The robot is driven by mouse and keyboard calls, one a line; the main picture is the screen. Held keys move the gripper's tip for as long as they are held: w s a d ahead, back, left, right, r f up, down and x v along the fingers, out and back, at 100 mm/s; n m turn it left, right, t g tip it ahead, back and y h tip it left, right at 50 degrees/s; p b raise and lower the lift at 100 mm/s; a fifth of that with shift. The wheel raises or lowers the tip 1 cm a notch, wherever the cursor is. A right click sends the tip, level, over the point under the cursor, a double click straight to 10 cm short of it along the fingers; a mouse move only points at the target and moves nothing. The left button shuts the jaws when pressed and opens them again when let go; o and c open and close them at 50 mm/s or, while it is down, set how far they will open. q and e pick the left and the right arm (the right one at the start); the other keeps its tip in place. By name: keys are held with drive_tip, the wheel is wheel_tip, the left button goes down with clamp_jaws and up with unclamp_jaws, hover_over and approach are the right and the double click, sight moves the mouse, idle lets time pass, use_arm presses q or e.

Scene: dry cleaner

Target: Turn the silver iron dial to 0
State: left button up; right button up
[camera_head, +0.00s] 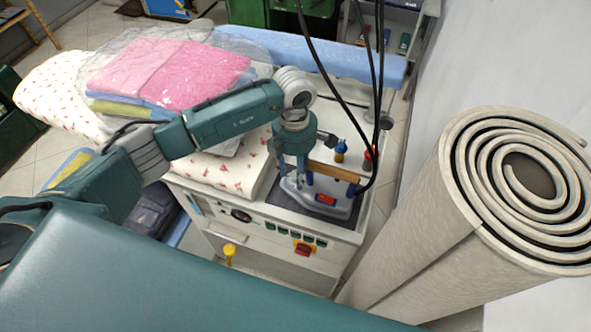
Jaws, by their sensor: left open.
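The silver iron (330,209) rests on a dark pad (286,199) at the right end of the white ironing unit. It has a wooden handle (333,171) on blue posts and a red-and-blue label on its body. My left gripper (292,184) points down over the left part of the iron, beside the handle. Its fingers are apart and appear empty. I cannot tell whether they touch the iron. The iron's dial cannot be made out; the gripper may hide it. My right gripper is not in view.
Black cables (345,98) hang down to the iron. A large rolled carpet (420,225) stands close on the right. Folded pink cloth (180,72) in clear plastic lies on the left. The unit's front panel (262,232) carries a round knob and several switches.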

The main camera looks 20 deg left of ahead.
sight(295, 172)
use_arm(q)
wheel_tip(295, 172, up, 12)
drive_tip(key=shift+w+a, duration=0.2)
drive_tip(key=shift+w, duration=0.05)
drive_tip(key=shift+d, duration=0.1)
